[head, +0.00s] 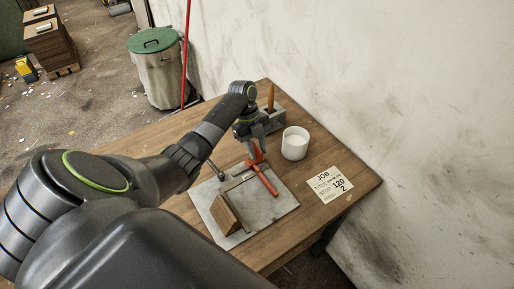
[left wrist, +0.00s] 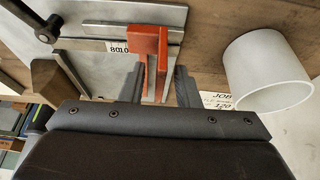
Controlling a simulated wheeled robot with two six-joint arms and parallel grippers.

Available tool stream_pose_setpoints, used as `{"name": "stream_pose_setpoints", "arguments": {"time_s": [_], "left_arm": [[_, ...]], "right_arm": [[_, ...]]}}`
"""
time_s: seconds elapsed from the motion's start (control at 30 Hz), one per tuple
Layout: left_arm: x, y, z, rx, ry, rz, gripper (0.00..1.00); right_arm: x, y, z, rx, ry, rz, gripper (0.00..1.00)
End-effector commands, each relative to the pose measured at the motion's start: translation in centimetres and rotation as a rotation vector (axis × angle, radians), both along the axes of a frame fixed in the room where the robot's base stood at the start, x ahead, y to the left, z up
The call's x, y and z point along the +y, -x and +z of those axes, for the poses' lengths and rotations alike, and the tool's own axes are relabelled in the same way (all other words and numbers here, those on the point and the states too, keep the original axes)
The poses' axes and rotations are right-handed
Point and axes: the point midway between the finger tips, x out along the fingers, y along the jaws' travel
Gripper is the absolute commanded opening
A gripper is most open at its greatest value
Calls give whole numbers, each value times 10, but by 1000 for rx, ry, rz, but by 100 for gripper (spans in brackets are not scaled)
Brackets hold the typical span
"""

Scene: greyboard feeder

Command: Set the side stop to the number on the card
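The red side stop (head: 264,180) sits on the grey metal plate (head: 278,208); it also shows in the left wrist view (left wrist: 148,45). My left gripper (head: 252,150) is above its back end, pointing down. In the left wrist view its two fingers (left wrist: 168,80) are apart, with part of the red stop in the gap; I cannot tell whether they touch it. A white scale label (left wrist: 119,46) beside the stop appears upside down and partly covered, its number unclear. My right gripper is not in view.
A white cup (head: 295,143) stands close right of the gripper. A grey holder (head: 272,120) is behind it. A wooden wedge block (head: 226,214) and a dark-knobbed lever (head: 215,170) are on the plate's left. The wooden table (head: 340,160) is clear around the card.

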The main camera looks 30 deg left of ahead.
Motion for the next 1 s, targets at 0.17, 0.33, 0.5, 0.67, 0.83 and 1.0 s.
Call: {"name": "stream_pose_setpoints", "arguments": {"time_s": [0.17,0.33,0.5,0.67,0.83,1.0], "left_arm": [[1,-1,2,-1,-1,0,29],[10,-5,20,-5,-3,0,29],[24,-11,57,-7,-5,0,29],[35,-15,97,0,0,1,29],[45,-19,123,0,-1,1,29],[53,-22,144,1,0,2,29]], "right_arm": [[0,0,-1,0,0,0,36],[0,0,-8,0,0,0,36],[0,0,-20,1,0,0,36],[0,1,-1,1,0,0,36],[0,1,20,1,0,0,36],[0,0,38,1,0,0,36]]}}
